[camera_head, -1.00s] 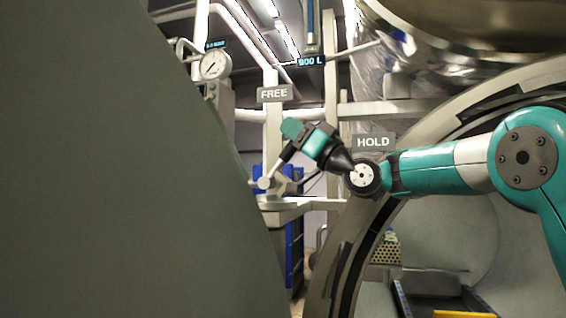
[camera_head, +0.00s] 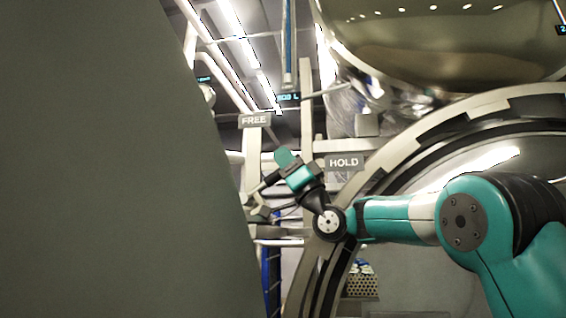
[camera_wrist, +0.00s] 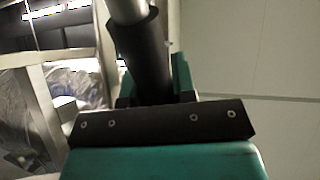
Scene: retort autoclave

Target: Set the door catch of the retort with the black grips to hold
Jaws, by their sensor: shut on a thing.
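The catch lever shows in the wrist view as a pale metal rod with a black grip (camera_wrist: 142,55) between my fingers. My gripper (camera_wrist: 155,88) is shut on this grip. In the head view my gripper (camera_head: 268,182) is left of the HOLD sign (camera_head: 344,162) and below the FREE sign (camera_head: 255,119). The lever slants there, and its grip is largely hidden by my gripper. The retort (camera_head: 410,140) has a round, pale rim with dark segments, behind my arm.
A large dark grey-green panel (camera_head: 110,170) fills the left side, close to my gripper. A shiny rounded vessel (camera_head: 450,50) hangs at the upper right. Pipes and a pale post (camera_head: 305,110) stand behind. A perforated basket (camera_head: 360,286) shows inside the retort opening.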

